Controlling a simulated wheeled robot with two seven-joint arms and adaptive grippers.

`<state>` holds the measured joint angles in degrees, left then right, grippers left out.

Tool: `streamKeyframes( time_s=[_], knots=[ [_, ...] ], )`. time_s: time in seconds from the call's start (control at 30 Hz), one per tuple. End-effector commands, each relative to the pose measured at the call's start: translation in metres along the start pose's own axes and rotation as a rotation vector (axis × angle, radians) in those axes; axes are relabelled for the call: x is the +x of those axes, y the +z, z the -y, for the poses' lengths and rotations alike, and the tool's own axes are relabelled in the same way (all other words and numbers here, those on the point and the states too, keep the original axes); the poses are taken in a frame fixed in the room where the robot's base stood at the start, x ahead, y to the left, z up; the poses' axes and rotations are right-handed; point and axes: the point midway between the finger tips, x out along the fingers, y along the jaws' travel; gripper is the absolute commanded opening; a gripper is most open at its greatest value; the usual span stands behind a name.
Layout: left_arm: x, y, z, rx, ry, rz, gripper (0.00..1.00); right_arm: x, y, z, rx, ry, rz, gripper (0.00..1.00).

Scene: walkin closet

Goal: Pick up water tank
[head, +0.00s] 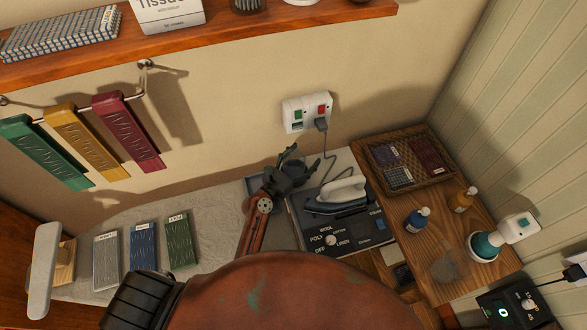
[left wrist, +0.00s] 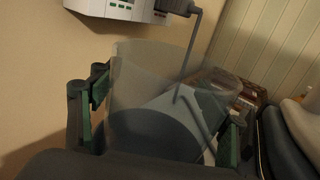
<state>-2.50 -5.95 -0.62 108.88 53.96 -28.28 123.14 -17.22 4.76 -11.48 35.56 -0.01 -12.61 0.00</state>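The water tank (left wrist: 160,85) is a translucent, smoky container at the middle of the left wrist view. In the head view it is hard to make out behind my left gripper (head: 296,168), at the back of the iron's base unit (head: 338,240). My left gripper also shows in the left wrist view (left wrist: 163,115). Its green-padded fingers are spread wide, one on each side of the tank. A narrow gap seems to show at the left finger; contact at the right finger cannot be told. My right gripper is not in view.
A steam iron (head: 338,195) rests on the base unit just right of my gripper. A wall socket (head: 307,113) with a plugged cord is above. A wooden side table (head: 450,225) holds bottles and a wicker tray (head: 408,160). Folded cloths (head: 145,245) lie left.

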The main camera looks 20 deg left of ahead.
Motion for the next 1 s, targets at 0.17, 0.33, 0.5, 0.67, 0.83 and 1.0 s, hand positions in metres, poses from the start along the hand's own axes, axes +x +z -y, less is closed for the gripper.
streamKeyframes(
  time_s=[0.17,0.33,0.5,0.67,0.83,1.0],
  knots=[
    [-0.0003,0.0,0.0,0.0,0.0,0.0,0.56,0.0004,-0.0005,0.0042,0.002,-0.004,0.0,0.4],
    [-0.0004,0.0001,-0.0001,0.0,0.0,0.0,0.45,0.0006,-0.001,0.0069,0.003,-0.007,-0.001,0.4],
    [-0.0004,0.0001,-0.0001,0.001,0.0,0.0,0.33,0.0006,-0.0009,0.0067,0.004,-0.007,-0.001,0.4],
    [-0.0005,-0.0001,-0.0001,0.0,0.0,0.0,0.22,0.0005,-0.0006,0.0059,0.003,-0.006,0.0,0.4],
    [-0.0008,-0.0006,-0.0002,0.0,0.0,-0.001,0.17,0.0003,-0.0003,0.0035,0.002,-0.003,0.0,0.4],
    [-0.0011,-0.0011,-0.0004,0.0,0.0,-0.002,0.14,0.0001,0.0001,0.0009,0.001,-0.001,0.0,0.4]
  ],
)
